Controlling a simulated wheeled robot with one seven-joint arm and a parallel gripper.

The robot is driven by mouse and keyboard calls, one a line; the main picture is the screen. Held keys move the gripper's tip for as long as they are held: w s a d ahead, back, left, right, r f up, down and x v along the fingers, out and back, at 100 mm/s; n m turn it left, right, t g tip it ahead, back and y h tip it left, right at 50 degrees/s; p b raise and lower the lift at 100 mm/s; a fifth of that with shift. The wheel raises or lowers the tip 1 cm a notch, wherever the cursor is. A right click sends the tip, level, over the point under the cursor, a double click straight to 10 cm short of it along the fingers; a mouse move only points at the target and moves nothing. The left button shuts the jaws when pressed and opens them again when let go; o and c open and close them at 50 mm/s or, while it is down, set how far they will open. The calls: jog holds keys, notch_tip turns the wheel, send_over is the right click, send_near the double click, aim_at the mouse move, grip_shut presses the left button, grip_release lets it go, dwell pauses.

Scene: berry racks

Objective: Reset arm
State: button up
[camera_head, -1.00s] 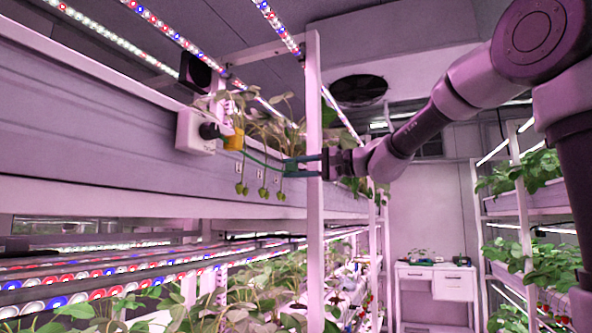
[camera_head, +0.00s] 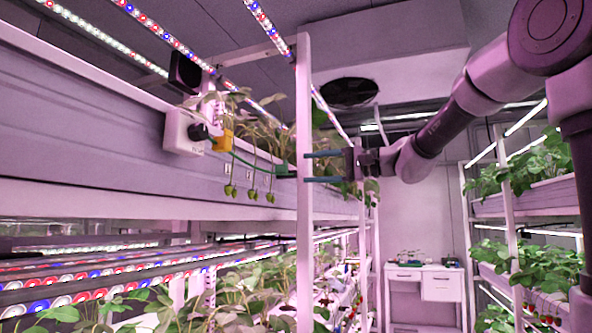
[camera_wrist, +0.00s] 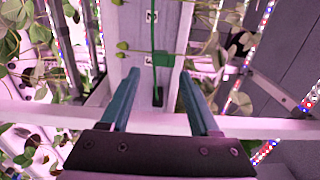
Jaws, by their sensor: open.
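My gripper (camera_head: 308,168) is open and empty, beside the white upright post (camera_head: 303,225) of the left rack. Its two blue-green fingers point left toward the rack in the head view. A green clip (camera_head: 283,170) on a thin green line lies left of the post, apart from the fingertips. In the wrist view, my gripper (camera_wrist: 157,76) shows both fingers spread wide.
Several unripe berries (camera_head: 252,194) hang along the grey trough wall (camera_head: 90,125). Another planted rack (camera_head: 512,200) stands at right. A white cabinet (camera_head: 425,284) stands at the back, with an open aisle before it.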

jog(key=shift+v, duration=1.2)
jog(key=s+d+f+h, duration=0.7)
jog(key=s+d+f, duration=0.1)
jog(key=f, duration=0.4)
jog(key=s+d+f+t+h, duration=0.1)
jog(key=s+d+f+h, duration=0.7)
jog(key=d+f, duration=0.3)
jog(key=shift+s+f, duration=0.55)
jog(key=shift+f, duration=0.15)
